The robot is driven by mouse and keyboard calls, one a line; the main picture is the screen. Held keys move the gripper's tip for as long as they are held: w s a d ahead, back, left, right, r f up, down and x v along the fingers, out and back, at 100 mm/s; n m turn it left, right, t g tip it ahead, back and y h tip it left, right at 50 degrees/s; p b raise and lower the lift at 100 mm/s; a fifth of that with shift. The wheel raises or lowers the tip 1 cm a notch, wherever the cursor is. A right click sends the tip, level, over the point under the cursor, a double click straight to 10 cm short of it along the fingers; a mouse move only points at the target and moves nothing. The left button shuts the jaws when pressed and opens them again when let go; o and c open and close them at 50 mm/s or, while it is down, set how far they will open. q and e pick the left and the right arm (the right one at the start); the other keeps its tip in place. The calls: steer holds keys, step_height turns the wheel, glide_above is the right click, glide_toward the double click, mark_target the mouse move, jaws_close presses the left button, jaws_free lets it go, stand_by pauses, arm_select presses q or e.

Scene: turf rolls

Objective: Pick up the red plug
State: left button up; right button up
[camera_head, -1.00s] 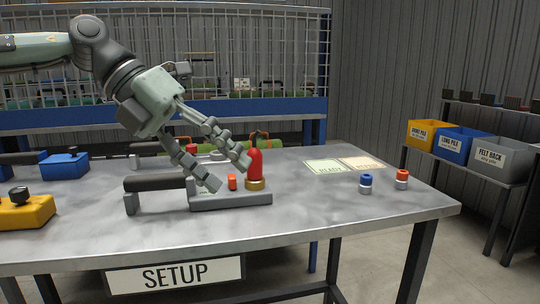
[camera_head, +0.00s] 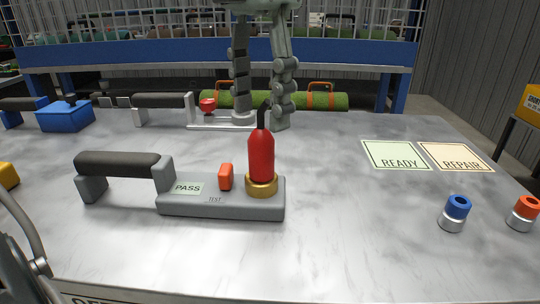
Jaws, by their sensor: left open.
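The red plug (camera_head: 261,157) stands upright in a brass ring (camera_head: 262,187) at the right end of a grey test unit (camera_head: 220,205). A black cable or stem rises from its top. My left gripper (camera_head: 262,116) reaches down from the top edge, with its two fingers apart and nothing between them. It appears beyond the plug, near a grey unit at the back, and the plug's black top overlaps the space between the fingers. The gripper's upper part is cut off.
An orange switch (camera_head: 226,177) sits left of the plug. Behind are a red knob (camera_head: 207,105), a blue device (camera_head: 65,115) and a green roll (camera_head: 330,101). READY (camera_head: 396,155) and REPAIR (camera_head: 455,157) cards, a blue cap (camera_head: 457,208) and an orange cap (camera_head: 525,208) lie right.

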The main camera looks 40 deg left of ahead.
mark_target(262, 142)
arm_select(q)
step_height(262, 142, down, 6)
steer(key=shift+f, duration=0.1)
steer(key=shift+w, duration=0.1)
jaws_close()
stand_by(0.4)
